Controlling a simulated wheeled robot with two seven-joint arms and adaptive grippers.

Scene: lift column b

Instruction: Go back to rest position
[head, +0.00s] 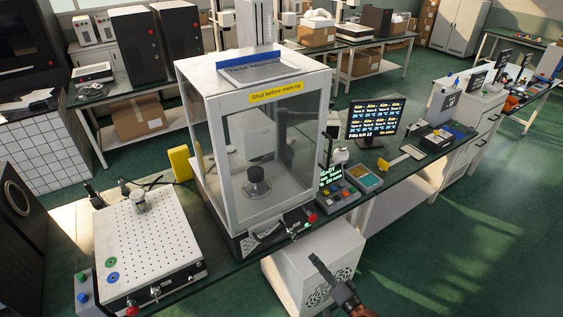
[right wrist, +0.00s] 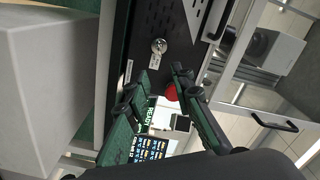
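My right gripper (head: 322,268) comes in from the bottom of the head view, in front of the enclosed machine and over the white box below the bench. In the right wrist view its two dark fingers (right wrist: 165,88) stand apart with nothing held between them. Beyond them are the machine's dark front panel with a silver key switch (right wrist: 159,46) and a red button (right wrist: 172,92). The gripper looks clear of the panel, though the exact gap is hard to tell. My left gripper is not in view.
The glass-walled machine (head: 228,200) stands on the bench with a dark round object (head: 257,183) inside. A perforated plate (head: 150,240) is at left. A button box (head: 340,195) and a monitor (head: 374,120) are at right. A white vented box (head: 312,268) sits below. Green floor (head: 450,250) at right is free.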

